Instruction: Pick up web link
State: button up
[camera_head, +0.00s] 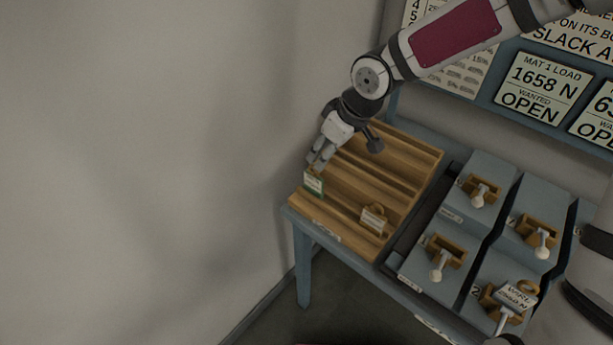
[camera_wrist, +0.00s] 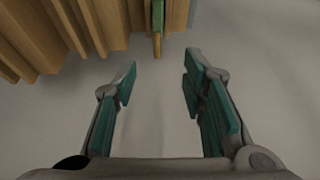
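A small piece with a green-edged tag (camera_head: 313,183) stands at the left front of the slotted wooden rack (camera_head: 345,230). A second piece with a pale tag (camera_head: 373,218) stands further right on the rack. The tag lettering is too small to read, so I cannot tell which is the web link. My gripper (camera_head: 320,160) hangs just above and behind the green-tagged piece. In the wrist view, my gripper (camera_wrist: 160,85) is open and empty. A narrow green and wooden piece (camera_wrist: 157,22) shows beyond the fingertips, roughly centred between them, apart from both.
The rack sits on a blue-grey table (camera_head: 330,252) beside a bare wall (camera_head: 130,150). To the right are several grey blocks with wooden brackets and white-knobbed levers (camera_head: 437,272). One carries a tagged ring (camera_head: 517,296). A sign board (camera_head: 545,85) stands behind.

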aim_at(312, 173)
jog(key=b+x, duration=0.1)
jog(key=x, duration=0.7)
jog(key=shift+a+f, duration=0.1)
jog(key=shift+f, duration=0.3)
jog(key=shift+x, duration=2.15)
jog(key=shift+w, duration=0.2)
grip_shut()
